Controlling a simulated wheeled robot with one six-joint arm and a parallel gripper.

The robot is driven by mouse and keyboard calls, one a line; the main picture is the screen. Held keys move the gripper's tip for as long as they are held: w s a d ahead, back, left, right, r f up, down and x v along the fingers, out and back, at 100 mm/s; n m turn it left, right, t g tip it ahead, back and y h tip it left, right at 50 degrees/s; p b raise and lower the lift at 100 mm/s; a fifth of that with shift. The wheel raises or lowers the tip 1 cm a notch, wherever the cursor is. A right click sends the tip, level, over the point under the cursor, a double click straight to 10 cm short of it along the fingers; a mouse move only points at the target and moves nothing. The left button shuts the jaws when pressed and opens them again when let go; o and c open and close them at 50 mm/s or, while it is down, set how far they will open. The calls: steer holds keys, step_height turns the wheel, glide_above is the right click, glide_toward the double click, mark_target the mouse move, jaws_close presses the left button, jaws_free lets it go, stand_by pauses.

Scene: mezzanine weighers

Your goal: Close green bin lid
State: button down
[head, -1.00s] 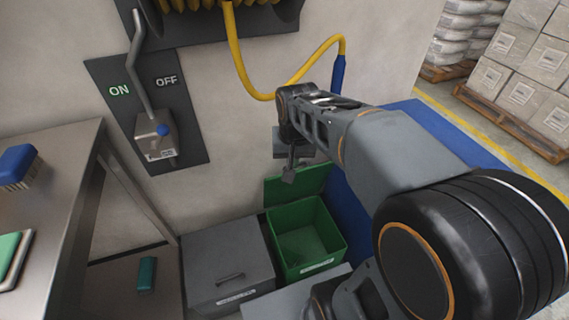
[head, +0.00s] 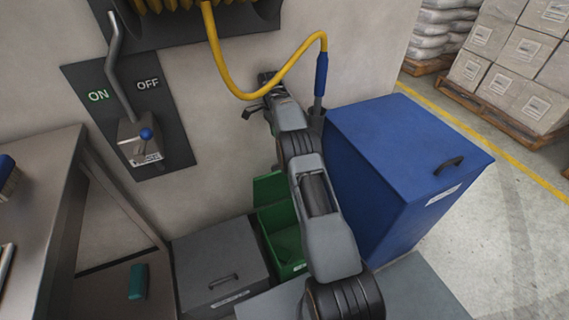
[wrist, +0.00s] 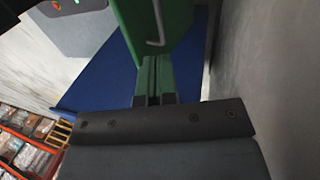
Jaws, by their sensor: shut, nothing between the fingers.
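The green bin (head: 283,246) stands on the floor against the wall, partly hidden behind my arm in the head view. Its green lid (head: 268,187) is up, standing open at the wall side above the bin. In the wrist view the lid (wrist: 178,18) fills the top middle, with a pale handle on the face I see. My gripper (wrist: 153,68) is shut and empty, its fingers pointing toward the lid. I cannot tell whether they touch it. In the head view the end of my arm is high by the wall, above the lid.
A closed grey bin (head: 213,258) stands left of the green one, and a tall closed blue bin (head: 400,165) stands right. A yellow hose (head: 235,80) hangs above. A lever switch (head: 140,143) is on the wall; a steel table (head: 60,165) is at left.

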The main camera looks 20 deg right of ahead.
steer(key=b, duration=0.3)
glide_toward(283, 180)
steer(key=w+d, duration=0.1)
steer(key=w, duration=0.2)
steer(key=shift+s+d+f+b, duration=0.1)
steer(key=shift+s+f+b, duration=0.3)
steer(key=shift+s, duration=0.55)
steer(key=shift+s+f+b, duration=0.2)
steer(key=shift+s+f, duration=0.45)
steer(key=shift+s, duration=0.3)
